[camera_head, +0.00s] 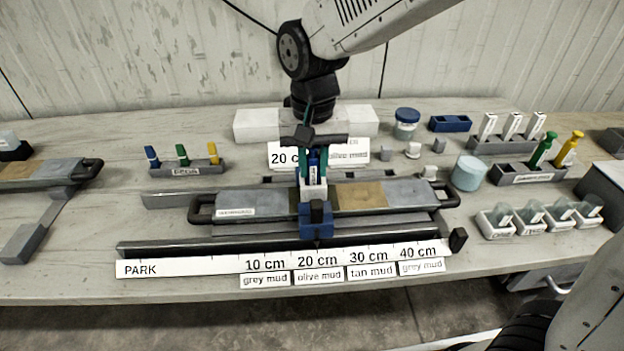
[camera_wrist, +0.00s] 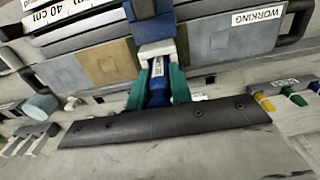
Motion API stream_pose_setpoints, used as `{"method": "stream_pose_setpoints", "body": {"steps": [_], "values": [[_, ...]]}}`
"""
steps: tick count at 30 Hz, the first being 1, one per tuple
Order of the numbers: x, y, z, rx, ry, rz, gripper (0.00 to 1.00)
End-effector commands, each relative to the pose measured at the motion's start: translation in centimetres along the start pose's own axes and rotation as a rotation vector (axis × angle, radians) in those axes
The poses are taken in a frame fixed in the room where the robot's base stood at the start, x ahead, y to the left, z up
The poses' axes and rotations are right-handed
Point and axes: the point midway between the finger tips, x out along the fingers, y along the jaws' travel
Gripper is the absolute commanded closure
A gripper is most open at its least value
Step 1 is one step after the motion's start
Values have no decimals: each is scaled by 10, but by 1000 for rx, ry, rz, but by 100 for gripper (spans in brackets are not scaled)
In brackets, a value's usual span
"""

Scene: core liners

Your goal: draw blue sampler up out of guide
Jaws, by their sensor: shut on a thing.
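My gripper (camera_head: 314,172) is over the middle of the bench, its teal fingers shut on the blue sampler (camera_head: 313,160). In the wrist view the blue sampler (camera_wrist: 158,82), with a white label, sits between the teal fingers of my gripper (camera_wrist: 157,88). The pale guide (camera_wrist: 156,50) is directly at the fingertips, on a blue carriage (camera_head: 317,221) that straddles the core liner (camera_head: 270,203). The sampler's lower end is hidden at the guide, so I cannot tell how deep it sits. The core has grey and tan sections.
A scale strip (camera_head: 200,267) marked PARK and 10 to 40 cm runs along the front. A rack with blue, green and yellow tools (camera_head: 187,167) stands left. Jars, a sampler rack (camera_head: 530,174) and small lidded containers (camera_head: 540,219) stand right. A white block (camera_head: 255,124) is behind.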

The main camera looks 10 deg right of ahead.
Motion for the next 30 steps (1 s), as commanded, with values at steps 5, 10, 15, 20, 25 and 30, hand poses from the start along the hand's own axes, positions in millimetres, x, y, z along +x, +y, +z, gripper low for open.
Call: {"method": "stream_pose_setpoints", "body": {"steps": [5, 10, 15, 20, 25, 30], "values": [[-10, 0, 0, 0, 3, -2, 97], [-18, 0, 0, 0, 3, -2, 97], [-27, 0, 0, 0, 1, -1, 97], [-35, 0, 0, 0, 2, -2, 97], [-43, 0, 0, 0, 2, -1, 97], [-52, 0, 0, 0, 2, -1, 97]]}}
